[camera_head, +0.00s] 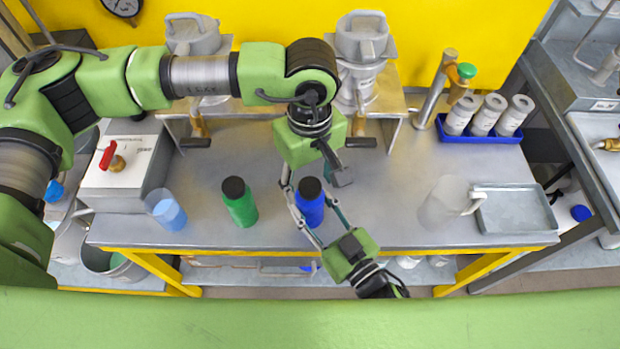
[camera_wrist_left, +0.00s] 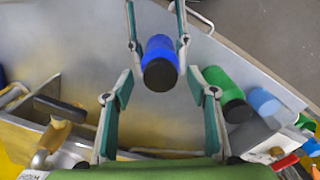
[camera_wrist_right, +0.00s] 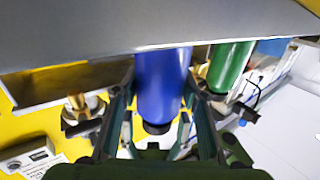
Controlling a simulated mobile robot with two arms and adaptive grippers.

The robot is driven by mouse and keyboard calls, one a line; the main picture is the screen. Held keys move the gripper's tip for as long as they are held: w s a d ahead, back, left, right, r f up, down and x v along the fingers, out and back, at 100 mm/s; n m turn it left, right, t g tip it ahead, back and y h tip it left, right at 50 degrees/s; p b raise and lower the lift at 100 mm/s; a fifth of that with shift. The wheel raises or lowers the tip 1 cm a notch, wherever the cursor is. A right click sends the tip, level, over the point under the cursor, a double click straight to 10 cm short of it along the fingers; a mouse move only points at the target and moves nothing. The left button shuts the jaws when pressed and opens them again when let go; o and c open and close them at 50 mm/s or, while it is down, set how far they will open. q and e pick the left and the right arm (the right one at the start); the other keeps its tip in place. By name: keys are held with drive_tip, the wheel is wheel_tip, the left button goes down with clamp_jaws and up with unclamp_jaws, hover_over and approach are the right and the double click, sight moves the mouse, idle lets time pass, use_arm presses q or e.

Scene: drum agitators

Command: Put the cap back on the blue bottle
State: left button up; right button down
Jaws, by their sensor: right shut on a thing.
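The blue bottle (camera_head: 310,210) stands upright on the grey table, with a black cap (camera_head: 310,187) on its top; how tightly the cap sits cannot be told. The bottle also shows in the left wrist view (camera_wrist_left: 160,46) and the right wrist view (camera_wrist_right: 160,85). My right gripper (camera_head: 312,208) reaches in from the front and is shut around the bottle's body, one finger on each side. My left gripper (camera_head: 313,176) is above the bottle, pointing down. Its fingers are spread and empty in the left wrist view (camera_wrist_left: 160,82), with the cap between and beyond them.
A green bottle (camera_head: 240,208) with a black top stands just left, and a clear cup with blue contents (camera_head: 170,214) farther left. A clear jug (camera_head: 440,208) and a metal tray (camera_head: 515,212) are at right.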

use_arm(q)
wheel_tip(320, 180, up, 12)
idle(0.7)
use_arm(e)
drive_tip(key=c, duration=1.2)
unclamp_jaws()
drive_tip(key=shift+s, duration=0.1)
drive_tip(key=v, duration=1.2)
use_arm(q)
drive_tip(key=shift+s+f, duration=0.1)
